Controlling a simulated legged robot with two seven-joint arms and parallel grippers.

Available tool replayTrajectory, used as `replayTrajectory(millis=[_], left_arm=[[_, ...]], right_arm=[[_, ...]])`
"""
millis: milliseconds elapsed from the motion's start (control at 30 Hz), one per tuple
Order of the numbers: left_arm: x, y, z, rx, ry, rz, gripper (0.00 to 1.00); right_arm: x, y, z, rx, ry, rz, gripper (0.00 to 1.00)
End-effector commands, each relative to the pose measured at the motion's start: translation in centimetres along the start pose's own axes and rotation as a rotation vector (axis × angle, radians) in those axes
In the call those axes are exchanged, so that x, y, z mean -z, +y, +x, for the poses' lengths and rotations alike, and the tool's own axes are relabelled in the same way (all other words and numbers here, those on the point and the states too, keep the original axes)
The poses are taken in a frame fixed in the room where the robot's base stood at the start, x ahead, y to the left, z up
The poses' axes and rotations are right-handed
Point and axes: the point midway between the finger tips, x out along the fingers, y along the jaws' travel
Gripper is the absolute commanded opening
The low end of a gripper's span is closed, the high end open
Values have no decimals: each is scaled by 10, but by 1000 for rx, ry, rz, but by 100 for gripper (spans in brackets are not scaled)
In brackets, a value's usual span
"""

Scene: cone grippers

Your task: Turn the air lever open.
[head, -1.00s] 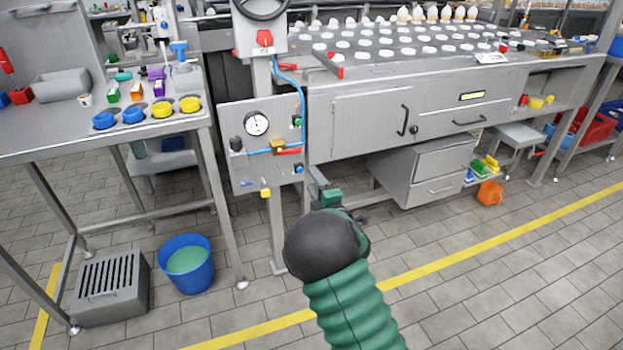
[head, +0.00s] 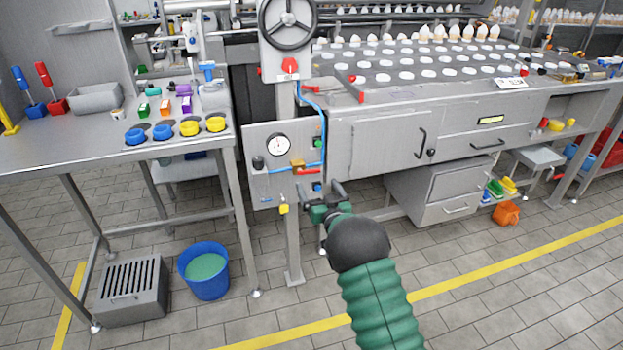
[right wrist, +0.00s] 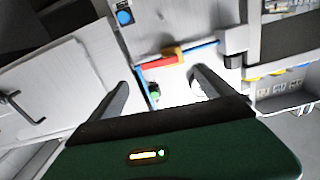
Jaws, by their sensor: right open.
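The air lever is a red handle (head: 309,171) on a brass valve (head: 297,163) in the blue air line, low on the grey gauge panel (head: 258,182). It lies nearly level along the line, to the right of the brass body. In the right wrist view the red lever (right wrist: 158,63) and brass valve (right wrist: 174,53) lie beyond the fingertips, apart from them. My right gripper (head: 320,190) is open and empty, just below the lever in the head view; it also shows in the right wrist view (right wrist: 160,78). My left gripper is not in view.
A pressure gauge (head: 278,145), a green knob (head: 318,143) and a blue knob (head: 317,187) share the panel. The metal cabinet (head: 378,146) stands to the right. A blue bucket (head: 204,274) stands on the floor.

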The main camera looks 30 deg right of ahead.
Motion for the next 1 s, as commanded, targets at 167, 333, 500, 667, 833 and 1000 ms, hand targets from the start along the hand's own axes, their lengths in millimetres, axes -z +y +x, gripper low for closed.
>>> replayTrajectory(millis=[167,333,500,667,833,1000], left_arm=[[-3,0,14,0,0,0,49],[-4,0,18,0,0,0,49],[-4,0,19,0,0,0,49],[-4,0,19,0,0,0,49],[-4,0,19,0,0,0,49],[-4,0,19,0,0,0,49]], right_arm=[[-4,0,43,1,1,-2,93],[-1,0,66,1,1,-2,93],[0,0,72,0,-1,-2,93],[0,0,72,0,-1,-2,93],[0,0,72,0,-1,-2,72],[0,0,72,0,-1,-2,50]])
